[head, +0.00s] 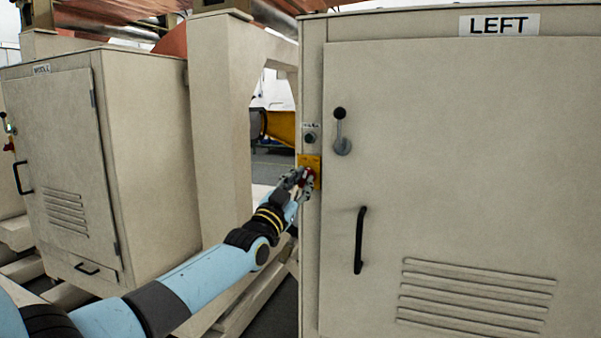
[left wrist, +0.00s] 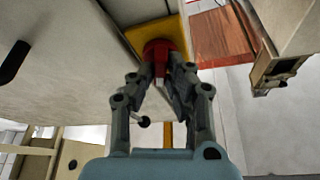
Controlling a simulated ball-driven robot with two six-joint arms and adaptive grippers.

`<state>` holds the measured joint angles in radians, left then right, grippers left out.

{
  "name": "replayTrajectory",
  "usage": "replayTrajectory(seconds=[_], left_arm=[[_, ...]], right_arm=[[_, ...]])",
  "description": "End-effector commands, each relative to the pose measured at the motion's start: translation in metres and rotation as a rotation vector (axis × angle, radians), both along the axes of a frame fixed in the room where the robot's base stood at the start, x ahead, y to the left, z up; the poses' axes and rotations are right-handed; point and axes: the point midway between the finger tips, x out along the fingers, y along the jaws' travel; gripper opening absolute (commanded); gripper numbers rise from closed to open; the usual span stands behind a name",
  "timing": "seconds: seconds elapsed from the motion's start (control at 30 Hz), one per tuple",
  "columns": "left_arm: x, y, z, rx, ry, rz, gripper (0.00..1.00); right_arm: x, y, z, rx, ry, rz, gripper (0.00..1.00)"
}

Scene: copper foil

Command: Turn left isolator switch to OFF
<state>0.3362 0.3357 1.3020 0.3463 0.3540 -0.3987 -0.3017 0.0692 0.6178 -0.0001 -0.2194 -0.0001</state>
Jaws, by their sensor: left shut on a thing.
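The left isolator switch is a red knob on a yellow plate (head: 311,161), on the edge of the cabinet labelled LEFT (head: 440,130). My left gripper (head: 304,178) is at the switch and covers most of the knob in the head view. In the left wrist view the red knob (left wrist: 160,47) sits between the fingertips of my left gripper (left wrist: 162,68), with the yellow plate (left wrist: 137,38) behind it. The fingers are shut on the knob. The switch's position marks cannot be read. My right gripper is in neither view.
Above the switch is a small round control (head: 310,138) with a label. The LEFT cabinet's door has a lever latch (head: 342,142) and a black handle (head: 360,240). Another cabinet (head: 65,160) stands at the left, past a beige post (head: 220,120).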

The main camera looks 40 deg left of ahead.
Motion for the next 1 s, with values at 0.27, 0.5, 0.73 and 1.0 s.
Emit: replayTrajectory(seconds=[0.27, 0.5, 0.73, 1.0], left_arm=[[0.001, -0.002, 0.002, -0.260, -0.061, 0.000, 0.00], [0.001, -0.003, 0.002, -0.480, -0.113, 0.000, 0.00], [0.001, -0.004, 0.002, -0.692, -0.166, 0.000, 0.00], [0.001, -0.004, 0.002, -0.908, -0.217, 0.000, 0.00]], right_arm=[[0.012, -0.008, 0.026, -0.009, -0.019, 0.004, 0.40], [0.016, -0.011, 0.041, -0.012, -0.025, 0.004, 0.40], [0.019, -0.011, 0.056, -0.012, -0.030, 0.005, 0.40], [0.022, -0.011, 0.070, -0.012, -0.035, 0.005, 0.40]])
